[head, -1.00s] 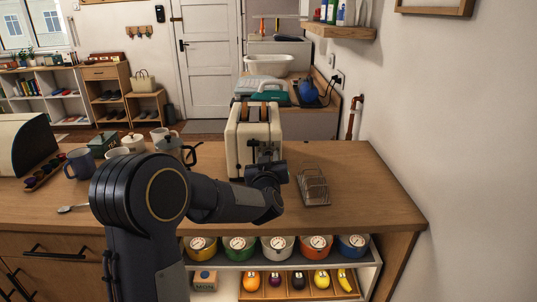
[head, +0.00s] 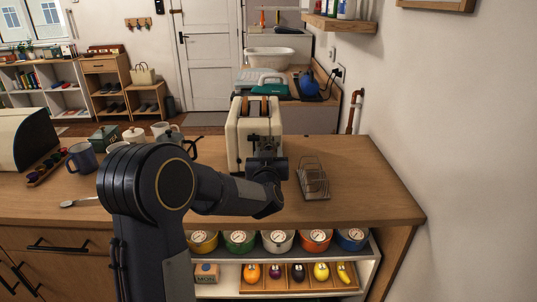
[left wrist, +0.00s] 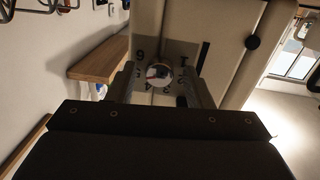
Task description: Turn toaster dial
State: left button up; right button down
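The cream toaster (head: 238,138) stands on the wooden counter, with two slices of bread showing in its top. My left gripper (head: 266,148) is in front of its near end and hides part of that face. In the left wrist view, the toaster's face (left wrist: 226,30) carries a small round dial (left wrist: 158,75) with a red mark, ringed by numbers on a grey plate. The fingers of my left gripper (left wrist: 160,88) stand apart on either side of the dial, with gaps visible. I cannot tell whether they touch the face. My right gripper is not in view.
A wire toast rack (head: 313,180) stands right of my left gripper on the counter (head: 360,190). The counter's right end is clear.

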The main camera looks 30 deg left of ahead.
pick_arm(q)
jog(key=v, duration=0.7)
jog(key=shift+s+d, duration=0.2)
jog(key=shift+s, duration=0.15)
dwell(0.4)
jog(key=s+d+r+m+g+h+p, duration=0.3)
jog(key=s+d+h+p, duration=0.1)
jog(key=s+d+h, duration=0.6)
jog(key=s+d+f+g, duration=0.1)
jog(key=s+g, duration=0.1)
jog(key=s, duration=0.5)
jog(key=s+d+f+m+g+h+p, duration=0.1)
jog(key=s+f+g, duration=0.1)
jog(key=s, duration=0.4)
jog(key=s+d+f+g+h+p, duration=0.1)
jog(key=s+f+g, duration=0.1)
jog(key=s, duration=0.5)
jog(key=shift+s+d+f+g, duration=0.1)
jog(key=shift+s+d+g, duration=0.2)
jog(key=shift+g, duration=0.3)
